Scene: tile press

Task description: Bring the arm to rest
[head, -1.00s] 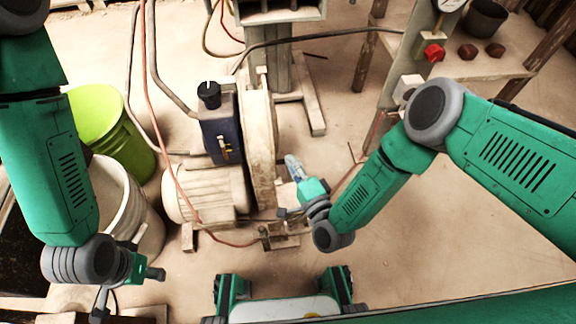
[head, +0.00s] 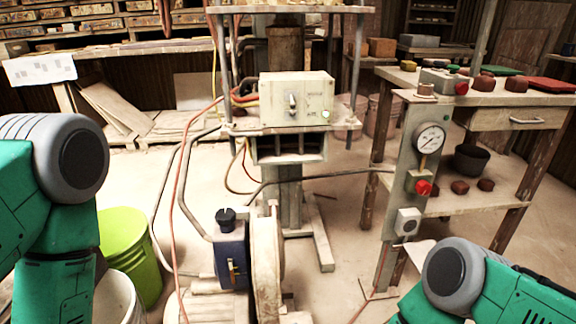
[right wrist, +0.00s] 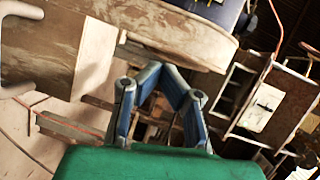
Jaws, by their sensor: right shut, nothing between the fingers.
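My right arm (head: 456,278) comes in at the lower right of the head view, with its elbow joint in view and its gripper below the picture. In the right wrist view my right gripper (right wrist: 160,70) is shut, with nothing seen between its blue-padded fingers. It points toward the underside of a pale, round-edged machine part (right wrist: 175,30); I cannot tell the gap between them. My left arm (head: 68,160) stands at the left edge of the head view; its gripper is out of view.
The press with its control box (head: 297,98) stands in the middle. A pump with a flywheel (head: 266,265) is in front of it. A green bin (head: 128,245) and a white bucket (head: 118,298) stand at left. A gauge post (head: 412,165) and wooden table (head: 525,118) stand at right. Hoses hang between.

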